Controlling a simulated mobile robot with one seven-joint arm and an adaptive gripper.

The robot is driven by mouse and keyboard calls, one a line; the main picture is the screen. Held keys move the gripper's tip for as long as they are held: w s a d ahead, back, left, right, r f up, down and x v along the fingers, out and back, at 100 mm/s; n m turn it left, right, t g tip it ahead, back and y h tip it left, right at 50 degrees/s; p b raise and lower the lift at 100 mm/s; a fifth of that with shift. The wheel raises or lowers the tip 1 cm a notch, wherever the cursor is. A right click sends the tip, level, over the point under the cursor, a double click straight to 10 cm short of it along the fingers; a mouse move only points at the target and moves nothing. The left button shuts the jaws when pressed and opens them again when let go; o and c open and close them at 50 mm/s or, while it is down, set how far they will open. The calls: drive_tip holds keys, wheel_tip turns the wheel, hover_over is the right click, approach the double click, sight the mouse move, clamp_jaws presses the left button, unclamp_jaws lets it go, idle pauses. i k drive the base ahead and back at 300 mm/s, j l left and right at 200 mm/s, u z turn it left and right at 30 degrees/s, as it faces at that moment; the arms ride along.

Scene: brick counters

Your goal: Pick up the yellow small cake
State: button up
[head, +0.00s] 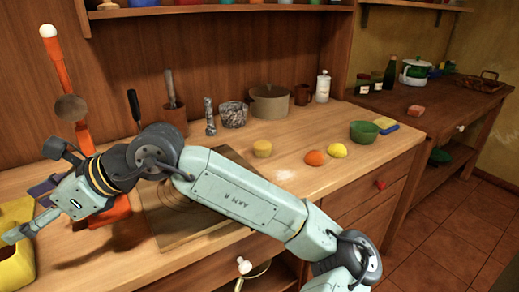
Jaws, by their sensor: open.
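My gripper (30,228) is at the far left over the counter, well away from the cake. It is open and I see nothing held in it. Part of the gripper is hard to make out from this angle.
A cutting board (215,228) lies under my arm. A green bowl (364,132) stands to the right. A yellow container (14,262) is at the left edge near my gripper.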

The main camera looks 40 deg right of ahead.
sight(262, 148)
drive_tip(key=i+l+z, duration=0.2)
drive_tip(key=l+z, duration=0.2)
drive_tip(key=i+l+z, duration=0.2)
drive_tip(key=z, duration=0.2)
drive_tip(key=i+l+z, duration=0.4)
drive_tip(key=k+j, duration=0.1)
